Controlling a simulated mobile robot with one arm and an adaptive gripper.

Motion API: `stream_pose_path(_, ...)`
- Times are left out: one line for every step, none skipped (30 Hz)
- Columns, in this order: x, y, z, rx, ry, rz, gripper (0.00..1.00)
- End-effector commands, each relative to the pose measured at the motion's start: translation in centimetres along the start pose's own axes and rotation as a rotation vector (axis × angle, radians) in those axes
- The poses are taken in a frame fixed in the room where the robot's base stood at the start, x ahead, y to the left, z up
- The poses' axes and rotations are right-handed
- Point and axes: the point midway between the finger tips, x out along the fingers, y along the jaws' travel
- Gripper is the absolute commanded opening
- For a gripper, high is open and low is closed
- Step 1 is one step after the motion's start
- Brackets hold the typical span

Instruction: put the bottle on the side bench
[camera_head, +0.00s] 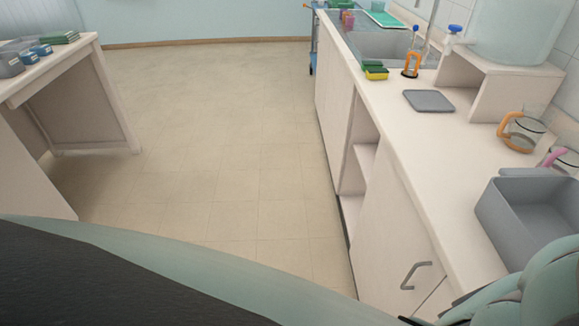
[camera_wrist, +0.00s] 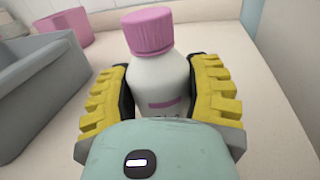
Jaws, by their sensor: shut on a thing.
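The bottle (camera_wrist: 160,86) is white with a pink cap and shows in the wrist view, upright between the two yellow ribbed fingers of my gripper (camera_wrist: 160,92). The fingers are shut on its sides. Its lower part is hidden behind the gripper body. A pale bench top (camera_wrist: 265,120) lies around and behind the bottle; I cannot tell whether the bottle's base touches it. In the head view a long bench (camera_head: 410,150) runs along the right side. The bottle and fingers do not show there.
A grey bin (camera_head: 500,215) stands on the bench, also left of the bottle in the wrist view (camera_wrist: 45,95). Jugs (camera_head: 522,130), a grey pad (camera_head: 428,101), sponges (camera_head: 375,70) and a sink (camera_head: 385,45) are farther along. Another table (camera_head: 60,60) is at left. The floor between is clear.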

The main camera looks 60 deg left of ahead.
Motion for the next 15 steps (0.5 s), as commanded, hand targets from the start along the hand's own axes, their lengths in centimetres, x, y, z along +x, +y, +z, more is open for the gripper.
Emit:
stream_pose_path(-0.03, -0.07, -0.06, 0.000, -0.001, -0.002, 0.11)
stream_pose_path(-0.03, -0.07, -0.17, 0.000, -0.001, -0.002, 0.11)
stream_pose_path(-0.03, -0.07, -0.33, 0.000, -0.001, -0.002, 0.11)
stream_pose_path(-0.04, -0.08, -0.42, 0.000, -0.001, -0.002, 0.11)
stream_pose_path(-0.04, -0.06, -0.44, 0.001, 0.000, -0.002, 0.56)
stream_pose_path(-0.04, -0.07, -0.35, 0.000, 0.000, -0.002, 0.60)
stream_pose_path(-0.04, -0.07, -0.34, 0.000, 0.000, -0.002, 0.63)
stream_pose_path(-0.04, -0.07, -0.34, 0.001, 0.000, -0.002, 0.66)
stream_pose_path(-0.04, -0.07, -0.34, 0.001, 0.000, -0.002, 0.71)
stream_pose_path(-0.04, -0.07, -0.34, 0.001, 0.000, -0.002, 0.74)
stream_pose_path(-0.04, -0.07, -0.34, 0.001, 0.000, -0.002, 0.77)
stream_pose_path(-0.04, -0.07, -0.34, 0.001, 0.000, -0.002, 0.81)
stream_pose_path(-0.04, -0.07, -0.34, 0.001, 0.000, -0.002, 0.84)
stream_pose_path(-0.04, -0.06, -0.34, 0.001, 0.000, -0.002, 0.84)
stream_pose_path(-0.04, -0.06, -0.34, 0.001, 0.000, -0.002, 0.84)
